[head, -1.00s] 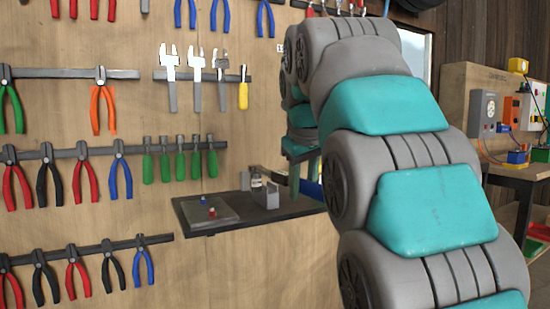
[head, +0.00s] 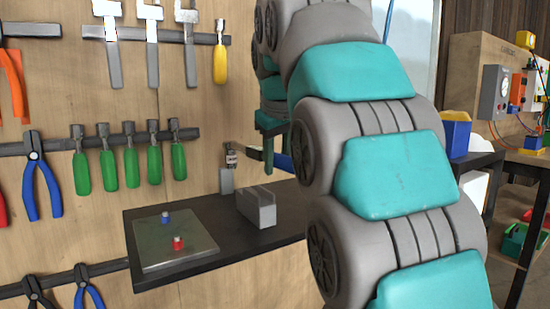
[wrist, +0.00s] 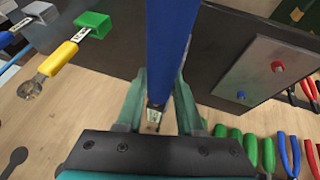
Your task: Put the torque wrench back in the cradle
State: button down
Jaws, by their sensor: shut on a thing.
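My gripper (wrist: 163,75) is shut on a long blue bar (wrist: 170,35), which looks like the torque wrench's handle. Its metal part (wrist: 153,117) shows between the fingers in the wrist view. In the head view, part of the blue handle (head: 284,162) shows beside my gripper (head: 268,160), above the dark shelf; my arm hides the rest. A grey slotted block (head: 257,208), which looks like the cradle, stands on the shelf, left of and below my gripper. No wrench shows in its slot. I cannot make out this block in the wrist view.
The dark shelf (head: 140,279) also bears a metal plate (head: 150,250) with a red and a blue knob. Green-handled tools (head: 130,167), pliers (head: 40,185) and calipers (head: 152,45) hang on the wooden wall behind. A yellow-bodied tool (wrist: 58,58) shows left of my gripper in the wrist view.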

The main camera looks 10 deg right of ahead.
jog(key=shift+s+f+b, duration=0.1)
jog(key=shift+s+b, duration=0.1)
jog(key=shift+b, duration=0.3)
jog(key=shift+f+b, duration=2.5)
jog(key=shift+f, duration=1.7)
jog(key=shift+f+b, duration=0.3)
jog(key=shift+f, duration=0.4)
jog(key=shift+c, duration=2.3)
grip_release()
